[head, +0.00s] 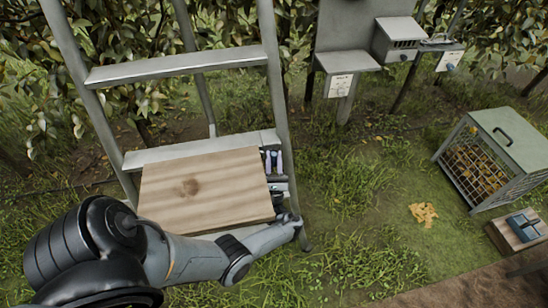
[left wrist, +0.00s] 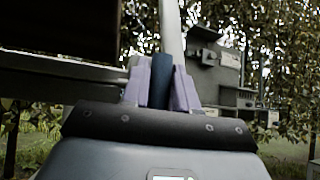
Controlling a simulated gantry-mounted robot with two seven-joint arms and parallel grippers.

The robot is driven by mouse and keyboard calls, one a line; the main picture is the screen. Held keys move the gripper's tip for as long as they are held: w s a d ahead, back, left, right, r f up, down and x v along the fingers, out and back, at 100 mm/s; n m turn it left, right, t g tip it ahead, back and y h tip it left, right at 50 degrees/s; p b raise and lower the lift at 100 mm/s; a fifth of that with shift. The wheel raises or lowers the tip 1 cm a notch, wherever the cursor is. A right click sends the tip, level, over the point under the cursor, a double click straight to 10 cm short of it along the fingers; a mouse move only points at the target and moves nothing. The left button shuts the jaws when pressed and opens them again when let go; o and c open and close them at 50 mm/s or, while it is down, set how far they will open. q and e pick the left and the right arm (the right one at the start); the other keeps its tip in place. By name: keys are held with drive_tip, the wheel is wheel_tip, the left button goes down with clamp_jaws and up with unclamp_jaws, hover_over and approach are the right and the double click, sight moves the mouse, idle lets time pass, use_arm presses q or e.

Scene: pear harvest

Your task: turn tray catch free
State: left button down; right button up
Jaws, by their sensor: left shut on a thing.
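The ladder's wooden tray board (head: 205,188) lies over the steps of a grey metal ladder (head: 190,64). My left gripper (head: 273,156) is just past the board's right edge, beside the ladder's right rail. Its two lilac fingers are shut on a dark blue upright piece, which looks like the tray catch (left wrist: 161,68). The left gripper fills the lower part of the left wrist view (left wrist: 162,90). The catch's lower end is hidden between the fingers, and its turn angle cannot be told. My right gripper is out of view.
A wire-sided crate (head: 480,165) with a green lid stands at the right, with a small wooden box (head: 520,230) in front. Yellow scraps (head: 423,214) lie on the grass. A grey cabinet stand (head: 345,62) is at the back.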

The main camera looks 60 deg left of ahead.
use_arm(q)
drive_tip(key=shift+r, duration=0.2)
drive_tip(key=c, duration=1.2)
unclamp_jaws()
drive_tip(key=shift+c, duration=0.2)
drive_tip(key=shift+a, duration=0.1)
drive_tip(key=shift+f, duration=0.1)
drive_tip(key=b+v, duration=0.5)
drive_tip(key=v, duration=0.5)
drive_tip(key=shift+d+f, duration=0.25)
drive_tip(key=shift+s, duration=0.15)
